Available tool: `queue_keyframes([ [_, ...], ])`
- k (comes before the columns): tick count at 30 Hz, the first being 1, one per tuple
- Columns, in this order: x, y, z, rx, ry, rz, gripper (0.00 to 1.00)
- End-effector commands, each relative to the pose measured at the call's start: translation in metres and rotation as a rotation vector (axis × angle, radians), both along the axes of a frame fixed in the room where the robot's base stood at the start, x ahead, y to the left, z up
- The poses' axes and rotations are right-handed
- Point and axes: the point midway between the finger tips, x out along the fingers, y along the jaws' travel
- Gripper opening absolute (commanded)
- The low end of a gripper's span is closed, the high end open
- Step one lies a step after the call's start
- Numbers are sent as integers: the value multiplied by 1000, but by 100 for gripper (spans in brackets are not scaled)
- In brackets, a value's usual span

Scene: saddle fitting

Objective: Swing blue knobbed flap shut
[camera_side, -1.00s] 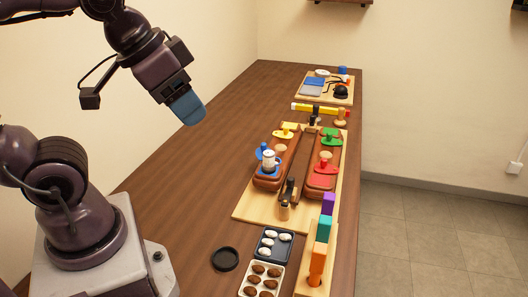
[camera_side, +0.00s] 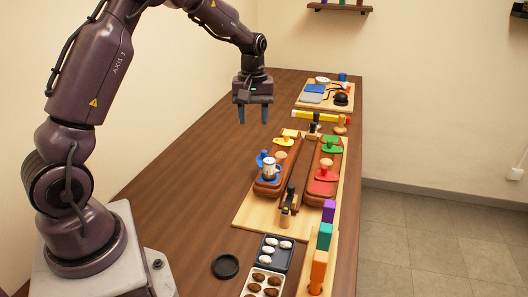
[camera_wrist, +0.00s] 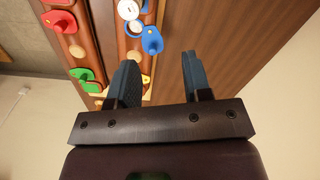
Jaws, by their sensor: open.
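The blue knobbed flap (camera_side: 263,158) sticks out to the left side of the left brown wooden block (camera_side: 272,186). It also shows in the wrist view (camera_wrist: 152,40), swung out beside the block with its knob up. A white cup-like piece (camera_side: 269,167) stands on the block beside the flap, with more blue around its base. My gripper (camera_side: 253,118) points down with its two blue fingers apart and nothing between them. It is above the table, up and behind the flap in the side view. In the wrist view the open fingers (camera_wrist: 160,62) are apart from the flap.
A yellow knobbed flap (camera_side: 284,141) is at the far end of the same block. The right block carries green (camera_side: 331,146) and red (camera_side: 322,176) knobbed flaps. A black-topped post (camera_side: 289,200) stands between the blocks' near ends. The table left of the board is clear.

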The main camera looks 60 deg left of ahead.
Motion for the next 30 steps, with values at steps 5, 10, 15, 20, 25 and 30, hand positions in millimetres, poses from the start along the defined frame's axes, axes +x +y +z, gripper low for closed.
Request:
queue_keyframes([
  [5,31,43,-40,18,36,316,45],
  [10,59,57,-28,33,-15,564,45],
  [15,60,55,-24,25,-14,699,45],
  [20,60,55,-35,25,-9,722,45],
  [25,59,55,-65,25,-7,721,45],
  [30,59,54,-102,24,-8,719,45],
])
